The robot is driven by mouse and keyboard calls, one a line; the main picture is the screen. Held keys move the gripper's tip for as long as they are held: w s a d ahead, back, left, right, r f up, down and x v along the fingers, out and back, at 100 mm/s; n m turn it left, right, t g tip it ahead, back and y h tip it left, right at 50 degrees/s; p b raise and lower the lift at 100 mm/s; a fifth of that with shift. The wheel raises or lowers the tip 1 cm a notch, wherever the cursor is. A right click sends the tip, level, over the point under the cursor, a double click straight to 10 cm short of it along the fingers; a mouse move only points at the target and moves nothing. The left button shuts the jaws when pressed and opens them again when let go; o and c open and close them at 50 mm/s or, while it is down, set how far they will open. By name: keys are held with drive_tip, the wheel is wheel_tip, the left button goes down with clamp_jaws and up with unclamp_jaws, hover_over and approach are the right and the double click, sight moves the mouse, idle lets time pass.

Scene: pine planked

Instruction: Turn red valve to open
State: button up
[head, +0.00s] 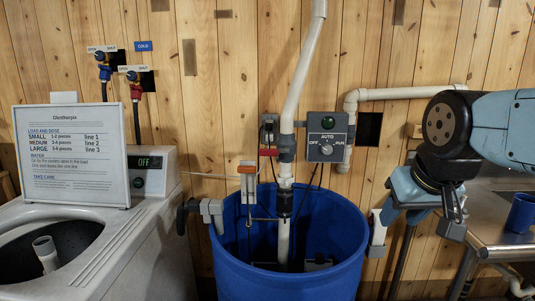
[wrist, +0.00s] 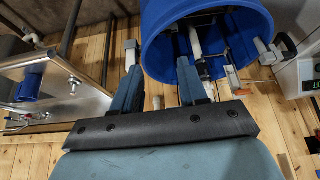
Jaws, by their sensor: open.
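The red valve (head: 135,84) is on the plank wall at the upper left in the head view, under a label reading OPEN and SHUT. A dark hose runs down from it. The exact angle of its handle is too small to tell. It does not show in the wrist view. My gripper (head: 422,212) is far to the right of it, beside the blue barrel and the sink bench. In the wrist view my gripper (wrist: 158,92) has its two blue fingers apart, with nothing between them.
A blue valve (head: 104,66) is just left of and above the red one. A white washer (head: 150,240) with an upright sign (head: 72,155) stands below them. The blue barrel (head: 290,262) with pipes stands between my gripper and the washer. A blue mug (head: 521,213) is on the sink bench.

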drive_tip(key=shift+o, duration=0.9)
drive_tip(key=w+d+f+n+g+h, duration=0.1)
drive_tip(key=w+n+h, duration=0.15)
drive_tip(key=w, duration=0.35)
drive_tip(key=w+f+n+g+h, duration=0.1)
drive_tip(key=w+h, duration=0.2)
drive_tip(key=w, duration=0.3)
drive_tip(key=n+t+h, duration=0.2)
drive_tip(key=n+t, duration=0.8)
drive_tip(key=t, duration=0.3)
approach(267, 154)
drive_tip(key=shift+m, duration=0.25)
drive_tip(key=x, duration=1.1)
drive_tip(key=shift+a, duration=0.15)
drive_tip(key=shift+c, duration=0.2)
drive_tip(key=c, duration=0.9)
